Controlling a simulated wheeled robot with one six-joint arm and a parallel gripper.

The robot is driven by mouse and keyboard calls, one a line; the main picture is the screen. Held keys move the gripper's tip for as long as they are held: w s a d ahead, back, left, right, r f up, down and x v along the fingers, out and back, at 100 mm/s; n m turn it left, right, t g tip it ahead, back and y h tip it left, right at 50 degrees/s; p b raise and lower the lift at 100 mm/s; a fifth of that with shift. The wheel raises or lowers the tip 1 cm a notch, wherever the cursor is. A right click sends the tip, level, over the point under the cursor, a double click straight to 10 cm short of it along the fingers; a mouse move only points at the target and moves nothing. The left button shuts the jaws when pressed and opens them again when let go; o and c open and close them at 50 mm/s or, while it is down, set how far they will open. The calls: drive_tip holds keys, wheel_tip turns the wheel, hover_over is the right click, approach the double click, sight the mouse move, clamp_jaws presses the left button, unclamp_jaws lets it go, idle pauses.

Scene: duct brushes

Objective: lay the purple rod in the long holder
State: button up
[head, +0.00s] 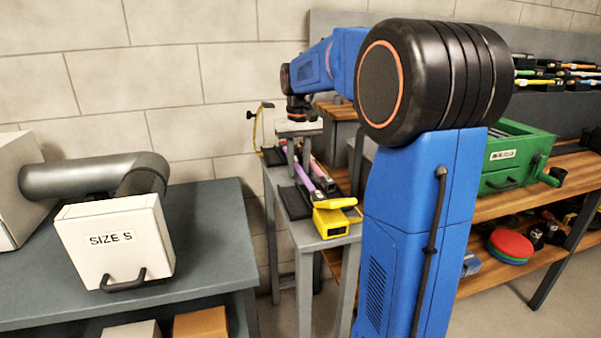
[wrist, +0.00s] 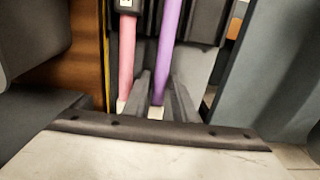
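The purple rod (head: 299,174) lies lengthwise over the narrow grey table in the head view. It runs up the middle of the wrist view (wrist: 170,45). My gripper (head: 298,152) is over its far part, pointing down. In the wrist view the two grey fingers (wrist: 160,80) stand on either side of the rod near its pale end. Whether they touch it is not clear. A long black holder-like strip (head: 294,203) lies on the table left of the rod; I cannot tell for sure that it is the long holder.
A yellow tape measure (head: 331,222) sits at the table's near end. A blue-grey bench (head: 215,240) with a white "SIZE S" box (head: 115,240) stands left. A green box (head: 515,150) is on the right shelving.

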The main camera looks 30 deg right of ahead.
sight(299, 166)
clamp_jaws()
drive_tip(key=shift+r, duration=3)
